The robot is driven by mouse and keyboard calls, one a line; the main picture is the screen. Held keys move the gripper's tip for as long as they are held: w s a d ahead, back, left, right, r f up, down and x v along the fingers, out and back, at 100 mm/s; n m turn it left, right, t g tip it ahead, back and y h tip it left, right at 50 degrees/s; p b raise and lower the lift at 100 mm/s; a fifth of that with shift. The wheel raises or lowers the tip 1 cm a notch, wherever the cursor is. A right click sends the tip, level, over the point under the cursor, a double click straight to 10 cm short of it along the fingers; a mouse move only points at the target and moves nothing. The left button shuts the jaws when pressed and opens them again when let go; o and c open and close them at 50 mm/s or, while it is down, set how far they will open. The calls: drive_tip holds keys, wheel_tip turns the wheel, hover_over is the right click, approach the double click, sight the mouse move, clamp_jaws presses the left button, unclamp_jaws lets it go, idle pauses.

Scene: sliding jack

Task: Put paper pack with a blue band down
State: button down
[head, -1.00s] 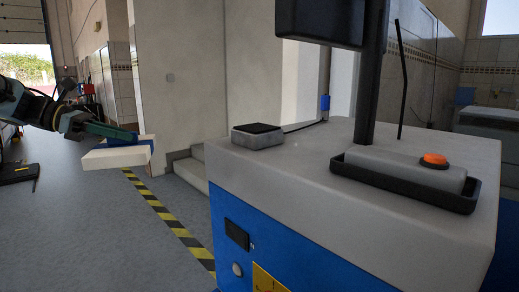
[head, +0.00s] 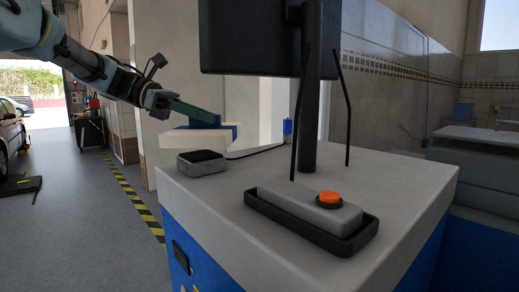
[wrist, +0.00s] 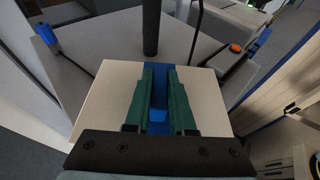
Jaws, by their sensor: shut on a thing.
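The paper pack with a blue band (head: 194,138) is a flat cream block, held in the air over the back left of the grey cabinet top in the head view. My gripper (head: 214,115) has green fingers and is shut on the pack at its blue band. In the wrist view the pack (wrist: 102,108) lies flat across the fingers of my gripper (wrist: 160,92), with the blue band between them. The cabinet top (wrist: 105,45) shows beyond the pack. The pack hides part of the top in the wrist view.
A black tray (head: 330,240) holds a grey unit with an orange button (head: 329,198). A dark monitor on a post (head: 308,110) rises mid-cabinet. Bare top (head: 225,205) lies at front left.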

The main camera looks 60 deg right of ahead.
drive_tip(key=s+d+p, duration=0.3)
drive_tip(key=s+d, duration=0.2)
drive_tip(key=s, duration=0.4)
drive_tip(key=shift+s+d+f+p, duration=0.15)
drive_tip(key=shift+f+p, duration=0.25)
drive_tip(key=shift+f, duration=0.75)
drive_tip(key=shift+s+a+f+p, duration=0.15)
drive_tip(key=shift+f+p, duration=0.3)
drive_tip(key=shift+f, duration=0.75)
drive_tip(key=shift+s+d+f+p, duration=0.15)
drive_tip(key=shift+f+p, duration=0.25)
drive_tip(key=shift+f, duration=0.75)
drive_tip(key=shift+f, duration=0.1)
drive_tip(key=c, duration=0.8)
unclamp_jaws()
drive_tip(key=shift+o, duration=0.2)
